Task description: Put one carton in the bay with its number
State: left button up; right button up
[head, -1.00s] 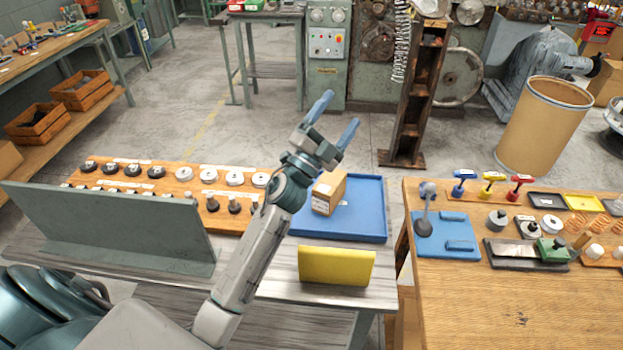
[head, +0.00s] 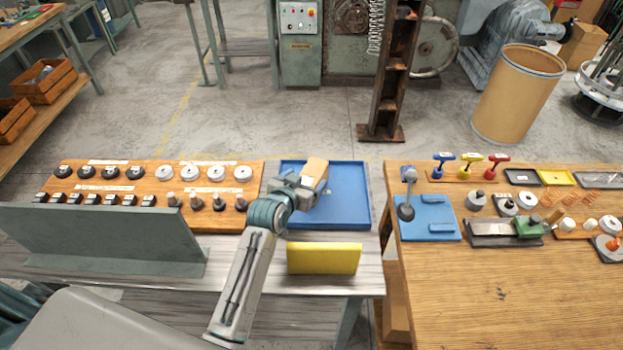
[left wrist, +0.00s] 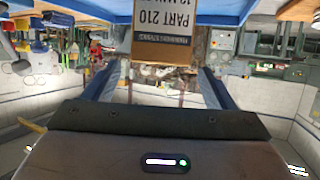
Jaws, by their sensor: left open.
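One brown cardboard carton (head: 314,171) stands in the blue tray (head: 350,205) on the grey bench, partly hidden by my left gripper. In the left wrist view the carton (left wrist: 165,30) shows upside down, with a white label reading "PART 210". My left gripper (head: 306,188) is at the carton in the head view. In the wrist view its two blue fingers are open, one toward each side of the carton, with gaps visible. I cannot make out any numbered bay. My right gripper is not in view.
A yellow block (head: 323,259) stands in front of the tray. A grey upright panel (head: 110,238) is at the left. Behind it a wooden board (head: 150,188) holds rows of round parts. A wooden table (head: 500,295) with tools is at the right, across a narrow gap.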

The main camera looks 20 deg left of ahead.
aim_at(311, 174)
pick_arm(q)
jog(key=shift+w+f, duration=0.15)
jog(key=shift+w, duration=0.2)
jog(key=shift+w+p, duration=0.4)
jog(key=shift+w, duration=0.05)
jog(key=p+x, duration=0.2)
jog(key=x, duration=0.1)
jog(key=shift+w+d+f, duration=0.2)
jog(key=shift+w+f, duration=0.3)
jog(key=shift+w, duration=0.1)
jog(key=c, duration=1.4)
jog(key=shift+r, duration=0.1)
jog(key=shift+c, duration=0.9)
